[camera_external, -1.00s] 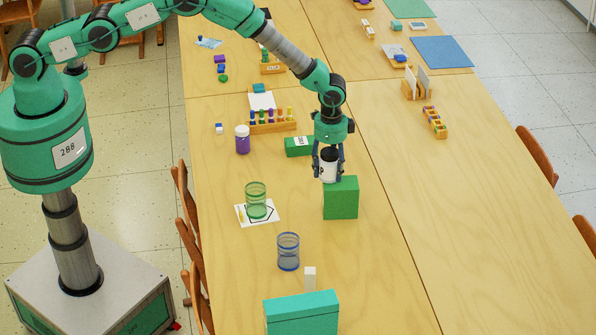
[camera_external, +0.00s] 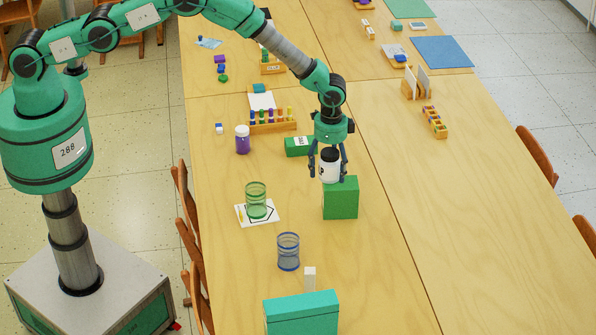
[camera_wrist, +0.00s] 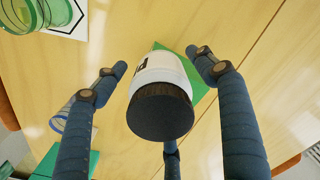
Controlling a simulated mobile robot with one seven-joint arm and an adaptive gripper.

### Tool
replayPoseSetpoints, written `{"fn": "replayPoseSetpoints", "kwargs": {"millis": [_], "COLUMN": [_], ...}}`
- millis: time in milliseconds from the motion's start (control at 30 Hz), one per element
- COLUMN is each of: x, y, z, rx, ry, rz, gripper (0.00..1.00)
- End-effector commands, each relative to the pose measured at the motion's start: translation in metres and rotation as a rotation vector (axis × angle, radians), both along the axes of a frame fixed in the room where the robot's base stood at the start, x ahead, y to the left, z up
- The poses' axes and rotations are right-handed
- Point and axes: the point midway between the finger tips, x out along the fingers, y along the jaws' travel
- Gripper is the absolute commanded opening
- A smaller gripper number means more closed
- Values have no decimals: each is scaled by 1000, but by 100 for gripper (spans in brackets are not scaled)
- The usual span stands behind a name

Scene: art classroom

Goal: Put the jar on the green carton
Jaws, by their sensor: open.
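The jar (camera_external: 329,167) is white with a dark lid and black marking. It is at the left part of the top of the green carton (camera_external: 341,203), and its base overlaps the carton's top edge in the external view. Contact under it is hard to tell. My gripper (camera_external: 329,172) is open around the jar, its fingers spread on either side. In the wrist view the jar (camera_wrist: 160,95) shows its dark lid towards me, between the spread fingers, with gaps beside it. The green carton (camera_wrist: 193,80) shows partly behind it; the jar hides the rest.
A green glass (camera_external: 256,203) on a card, a blue glass (camera_external: 288,252) and a teal box (camera_external: 301,315) stand left and in front. A purple jar (camera_external: 242,141) is farther left. The table right of the carton is clear.

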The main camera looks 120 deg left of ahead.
Motion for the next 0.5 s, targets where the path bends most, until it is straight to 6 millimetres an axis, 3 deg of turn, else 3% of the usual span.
{"fn": "replayPoseSetpoints", "kwargs": {"millis": [267, 500], "x": [1, 1], "y": [1, 1], "z": [19, 48], "rx": [2, 2], "ry": [-2, -3], "rz": [0, 0], "gripper": [71, 71]}}
